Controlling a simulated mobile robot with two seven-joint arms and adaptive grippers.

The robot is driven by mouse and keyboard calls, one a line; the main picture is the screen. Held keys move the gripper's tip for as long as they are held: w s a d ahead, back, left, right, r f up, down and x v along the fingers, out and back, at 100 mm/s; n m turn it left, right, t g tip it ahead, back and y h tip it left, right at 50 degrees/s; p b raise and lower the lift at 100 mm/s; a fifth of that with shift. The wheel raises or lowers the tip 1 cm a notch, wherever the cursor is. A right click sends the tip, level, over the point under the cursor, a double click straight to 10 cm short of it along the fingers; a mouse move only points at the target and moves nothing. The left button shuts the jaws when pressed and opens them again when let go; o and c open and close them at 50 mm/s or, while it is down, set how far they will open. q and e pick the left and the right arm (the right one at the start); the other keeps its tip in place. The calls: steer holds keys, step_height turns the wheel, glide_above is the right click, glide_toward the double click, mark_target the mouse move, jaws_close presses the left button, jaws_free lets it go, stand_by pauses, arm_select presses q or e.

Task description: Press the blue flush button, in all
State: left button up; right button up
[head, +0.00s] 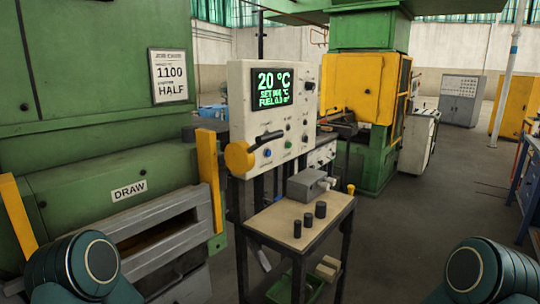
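The blue button (267,153) is a small round button low on the left part of the white control panel (240,100), just right of a yellow round part. The panel's dark screen (272,87) reads 20 °C in green, with smaller lines for a set value and fuel below. Labels by the buttons are too small to read. Neither gripper shows; only teal links of my arms are at the bottom left and bottom right corners.
A small table (262,222) in front of the panel holds a grey box (306,185) and dark cylinders (320,209). A green furnace with a DRAW label (129,191) fills the left. Floor at right is open.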

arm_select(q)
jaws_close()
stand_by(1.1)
